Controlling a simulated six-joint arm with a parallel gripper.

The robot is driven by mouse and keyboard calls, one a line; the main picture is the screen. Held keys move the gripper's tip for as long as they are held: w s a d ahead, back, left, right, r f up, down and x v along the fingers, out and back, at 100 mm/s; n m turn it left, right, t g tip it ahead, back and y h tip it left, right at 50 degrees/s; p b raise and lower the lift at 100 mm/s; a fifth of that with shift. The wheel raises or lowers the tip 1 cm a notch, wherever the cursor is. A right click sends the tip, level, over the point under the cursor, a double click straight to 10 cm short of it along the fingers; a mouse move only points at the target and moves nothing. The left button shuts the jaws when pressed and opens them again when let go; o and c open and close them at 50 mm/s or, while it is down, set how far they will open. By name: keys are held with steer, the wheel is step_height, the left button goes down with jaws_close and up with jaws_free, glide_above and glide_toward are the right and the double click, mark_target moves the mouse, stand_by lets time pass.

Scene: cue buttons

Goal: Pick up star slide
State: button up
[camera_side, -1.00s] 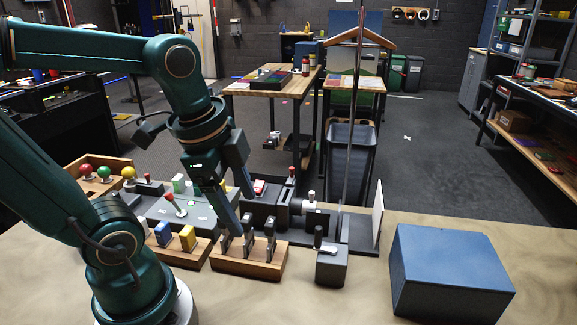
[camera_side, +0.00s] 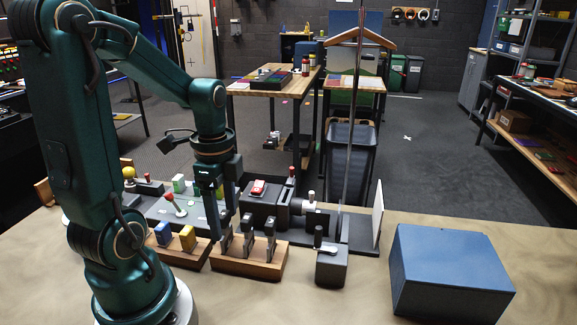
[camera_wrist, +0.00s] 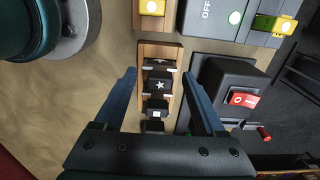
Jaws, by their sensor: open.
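A wooden rack (camera_side: 232,268) holds three dark upright slides in a row; the wrist view shows it too (camera_wrist: 174,56). In the wrist view, the middle slide has a white star on its top, the star slide (camera_wrist: 160,85). A slide with a white square (camera_wrist: 156,113) is on the near side of it, and another slide with a small pale mark (camera_wrist: 160,65) is beyond. My gripper (camera_wrist: 157,73) is open and empty, its fingers on either side of the rack in that view. In the side view my gripper (camera_side: 225,222) points down at the rack's left end, partly hiding the left slide.
Right of the rack stand a dark box with a red switch (camera_wrist: 244,99) and a small lever box (camera_side: 331,266). A blue box (camera_side: 450,270) is farther right. Blue and yellow blocks (camera_side: 187,238) stand left of the rack. The front tabletop is clear.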

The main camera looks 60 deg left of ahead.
steer(key=shift+f, duration=0.2)
jaws_close()
steer(key=shift+r, duration=0.1)
step_height(320, 180, up, 9)
steer(key=shift+f, duration=0.2)
steer(key=shift+r, duration=0.65)
